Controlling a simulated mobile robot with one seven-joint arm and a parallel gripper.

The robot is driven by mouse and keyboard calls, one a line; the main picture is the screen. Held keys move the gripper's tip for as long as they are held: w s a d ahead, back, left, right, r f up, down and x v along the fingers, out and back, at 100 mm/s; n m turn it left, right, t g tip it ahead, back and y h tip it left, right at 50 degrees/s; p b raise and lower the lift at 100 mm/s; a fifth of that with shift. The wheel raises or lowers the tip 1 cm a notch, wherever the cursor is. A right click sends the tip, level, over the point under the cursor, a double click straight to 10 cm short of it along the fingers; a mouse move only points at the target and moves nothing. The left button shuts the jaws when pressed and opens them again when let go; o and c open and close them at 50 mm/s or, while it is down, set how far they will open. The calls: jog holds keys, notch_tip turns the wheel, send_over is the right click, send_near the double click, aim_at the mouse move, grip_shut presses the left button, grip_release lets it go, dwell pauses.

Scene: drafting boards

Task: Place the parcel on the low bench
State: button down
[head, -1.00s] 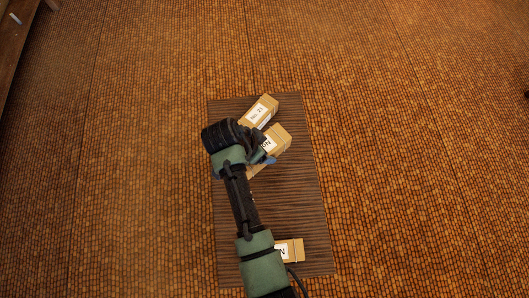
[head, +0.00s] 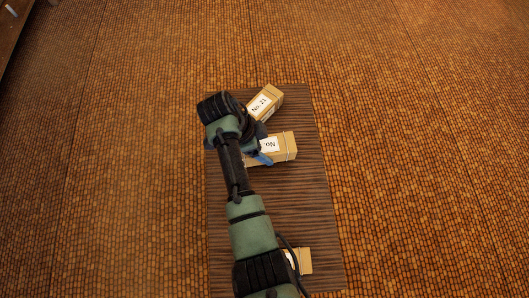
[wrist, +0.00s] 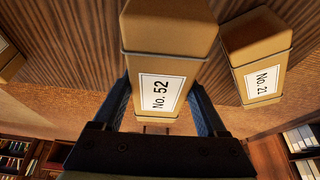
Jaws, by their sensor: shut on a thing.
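A tan parcel labelled No. 52 (wrist: 165,70) sits between the two blue fingers of my gripper (wrist: 161,106) in the wrist view. My gripper is shut on it. In the head view the same parcel (head: 284,147) sticks out to the right of my gripper (head: 262,146), its label partly covered. I cannot tell whether it touches the surface below. A dark striped wooden surface (head: 290,205) lies under it; I cannot tell whether this is the low bench.
A parcel labelled No. 21 (head: 266,102) lies just beyond, angled; it also shows in the wrist view (wrist: 257,50). Another parcel (head: 304,261) lies at the near end, partly behind my arm. The orange-brown floor (head: 430,150) is clear. Brown furniture (head: 12,25) stands at top left.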

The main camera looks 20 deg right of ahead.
aim_at(264, 152)
notch_tip(264, 152, down, 4)
jog(key=shift+r+b, duration=0.2)
jog(key=shift+b, duration=0.55)
jog(key=shift+r, duration=0.1)
grip_release()
jog(key=p+v, duration=0.4)
jog(key=v, duration=0.8)
